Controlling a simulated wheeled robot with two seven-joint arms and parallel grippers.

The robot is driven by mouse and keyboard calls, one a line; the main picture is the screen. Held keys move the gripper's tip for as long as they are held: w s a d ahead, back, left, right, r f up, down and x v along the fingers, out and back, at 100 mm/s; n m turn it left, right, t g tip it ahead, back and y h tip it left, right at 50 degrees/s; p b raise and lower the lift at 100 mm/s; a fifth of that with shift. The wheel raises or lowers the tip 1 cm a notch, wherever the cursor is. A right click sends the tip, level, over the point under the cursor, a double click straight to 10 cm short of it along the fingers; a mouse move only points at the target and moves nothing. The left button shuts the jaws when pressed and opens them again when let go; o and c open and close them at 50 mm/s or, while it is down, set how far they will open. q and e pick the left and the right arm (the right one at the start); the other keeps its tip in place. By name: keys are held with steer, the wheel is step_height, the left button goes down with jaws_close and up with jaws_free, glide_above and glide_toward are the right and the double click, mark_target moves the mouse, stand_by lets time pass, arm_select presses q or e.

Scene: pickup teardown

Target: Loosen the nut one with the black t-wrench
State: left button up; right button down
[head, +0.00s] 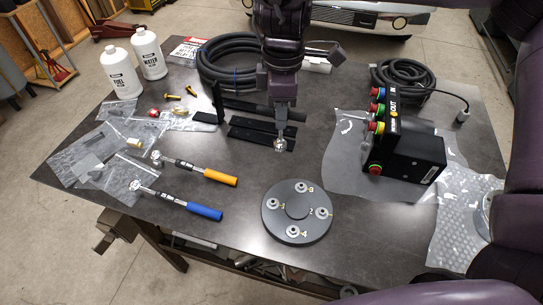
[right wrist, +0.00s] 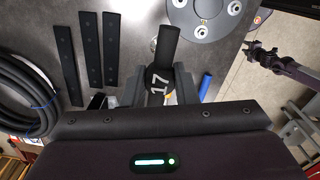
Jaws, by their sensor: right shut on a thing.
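My right gripper (head: 280,128) comes down from the top centre and hangs over the middle of the table. It is shut on the black t-wrench (right wrist: 158,78), a dark round bar whose end is marked 17 in the right wrist view. A silver end (head: 280,146) shows below the fingers in the head view. The grey round plate (head: 297,210) lies in front of the gripper and apart from it. It carries several nuts beside small numbers; I cannot read for sure which is nut one. The plate also shows in the right wrist view (right wrist: 180,14). My left gripper is not in view.
Yellow-handled (head: 220,177) and blue-handled (head: 205,212) wrenches lie left of the plate. Black bars (head: 258,138) lie beside the gripper, with a coiled hose (head: 215,65) behind. A black control box (head: 415,155) stands to the right. White bottles (head: 121,73) stand at the back left.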

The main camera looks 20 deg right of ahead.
steer(key=s+a+f+n+b, duration=0.1)
steer(key=s+a+f+n, duration=0.1)
steer(key=n, duration=1)
steer(key=s+a+f+n+b, duration=0.1)
steer(key=s+f+n, duration=0.4)
steer(key=n, duration=0.7)
steer(key=shift+s+a+f+b, duration=0.3)
steer(key=shift+s+a, duration=0.25)
steer(key=shift+a, duration=0.1)
steer(key=shift+f+b, duration=0.75)
steer(key=shift+f, duration=0.35)
steer(key=shift+s, duration=0.1)
